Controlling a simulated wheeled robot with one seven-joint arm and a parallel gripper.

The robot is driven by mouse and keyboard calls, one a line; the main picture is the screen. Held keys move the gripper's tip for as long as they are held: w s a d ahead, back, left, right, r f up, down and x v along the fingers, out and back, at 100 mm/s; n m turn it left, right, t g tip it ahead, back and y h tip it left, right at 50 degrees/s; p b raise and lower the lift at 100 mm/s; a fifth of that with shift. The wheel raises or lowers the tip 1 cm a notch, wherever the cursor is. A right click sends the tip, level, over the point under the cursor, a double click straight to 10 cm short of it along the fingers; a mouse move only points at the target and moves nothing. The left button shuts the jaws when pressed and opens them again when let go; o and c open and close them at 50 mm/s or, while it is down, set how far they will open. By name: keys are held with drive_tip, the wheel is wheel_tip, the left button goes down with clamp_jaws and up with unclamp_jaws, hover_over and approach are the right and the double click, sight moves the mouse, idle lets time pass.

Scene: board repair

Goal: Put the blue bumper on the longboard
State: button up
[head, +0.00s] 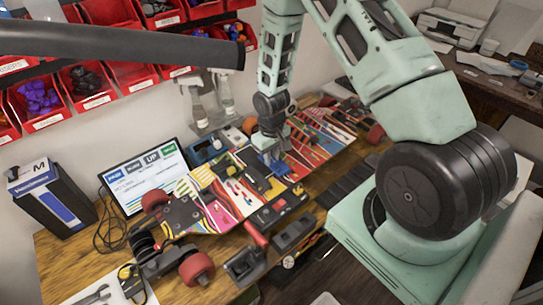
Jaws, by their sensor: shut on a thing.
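The longboard (319,150) lies across the wooden table, with a brightly patterned deck and red wheels. My gripper (273,160) points down over the middle of the deck. It is shut on a small blue piece (280,168), which looks like the blue bumper. The piece is partly hidden by the fingers and very small in the head view. I cannot tell whether it touches the deck or hangs just above it.
Red bins (86,83) of parts hang on the wall at upper left. A screen (143,176) and a dark blue box (52,193) stand at left. A black holder (243,267) sits at the table's front edge. A printer (452,27) stands at back right.

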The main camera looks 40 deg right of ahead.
drive_tip(key=shift+f, duration=0.3)
drive_tip(key=o, duration=0.9)
drive_tip(key=shift+c, duration=1)
drive_tip(key=shift+r, duration=0.15)
drive_tip(key=shift+r+p, duration=2.55)
drive_tip(key=shift+r, duration=1.1)
